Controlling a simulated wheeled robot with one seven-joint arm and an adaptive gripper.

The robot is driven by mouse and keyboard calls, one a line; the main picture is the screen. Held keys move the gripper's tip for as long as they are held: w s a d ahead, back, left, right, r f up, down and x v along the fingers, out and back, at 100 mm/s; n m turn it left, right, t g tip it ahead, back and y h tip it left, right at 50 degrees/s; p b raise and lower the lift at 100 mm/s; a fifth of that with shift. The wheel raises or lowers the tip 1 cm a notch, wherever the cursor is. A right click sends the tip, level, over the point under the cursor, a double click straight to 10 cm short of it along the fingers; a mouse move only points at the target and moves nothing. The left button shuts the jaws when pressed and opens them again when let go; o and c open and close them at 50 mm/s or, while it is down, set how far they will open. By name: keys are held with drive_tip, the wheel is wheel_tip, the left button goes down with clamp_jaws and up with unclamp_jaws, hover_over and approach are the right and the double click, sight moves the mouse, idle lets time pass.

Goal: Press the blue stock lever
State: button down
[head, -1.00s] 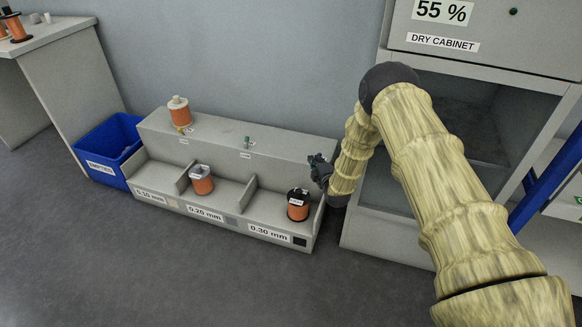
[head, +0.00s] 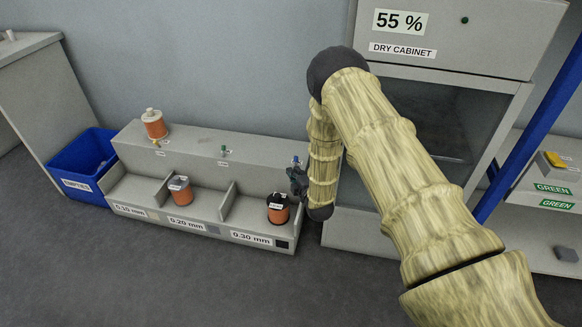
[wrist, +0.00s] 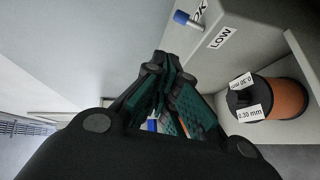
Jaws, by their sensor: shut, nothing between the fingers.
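The blue stock lever (head: 296,160) is a small blue-tipped lever on the upright back panel of the grey spool rack (head: 265,168), near its right end. In the wrist view its blue knob (wrist: 182,17) sticks out beside the OK and LOW labels. My gripper (head: 297,182) is shut and empty. It is just below the lever in the head view, above the right end of the 0.30 mm compartment. In the wrist view my fingertips (wrist: 161,62) are to the lower left of the knob, with a visible gap between them.
A black-topped copper spool (head: 278,209) sits in the 0.30 mm compartment close to my gripper. Another spool (head: 181,192) is in the 0.20 mm compartment. A green lever (head: 224,151) and a yellow lever (head: 156,143) are further left. The dry cabinet (head: 440,125) stands behind my arm.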

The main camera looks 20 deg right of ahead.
drive_tip(key=shift+r+v, duration=0.2)
drive_tip(key=shift+v, duration=0.85)
drive_tip(key=shift+r+v, duration=0.2)
drive_tip(key=shift+v, duration=0.85)
drive_tip(key=shift+w, duration=0.1)
drive_tip(key=s+f+m+g+h, duration=0.1)
drive_tip(key=s+f+m+g, duration=0.4)
drive_tip(key=s, duration=0.6)
drive_tip(key=s+f+m+g, duration=0.2)
drive_tip(key=s+f+m, duration=0.2)
drive_tip(key=s+f, duration=0.55)
drive_tip(key=s+a+r+m+g, duration=0.15)
drive_tip(key=s+m+g, duration=0.65)
drive_tip(key=s, duration=2.1)
drive_tip(key=s+r+p, duration=0.2)
drive_tip(key=r+p, duration=0.9)
drive_tip(key=s+r+m+p, duration=0.1)
drive_tip(key=r+p, duration=1)
drive_tip(key=r, duration=0.1)
drive_tip(key=shift+s+g+h+p, duration=0.3)
drive_tip(key=shift+s+g+p, duration=0.05)
drive_tip(key=shift+s+g, duration=0.05)
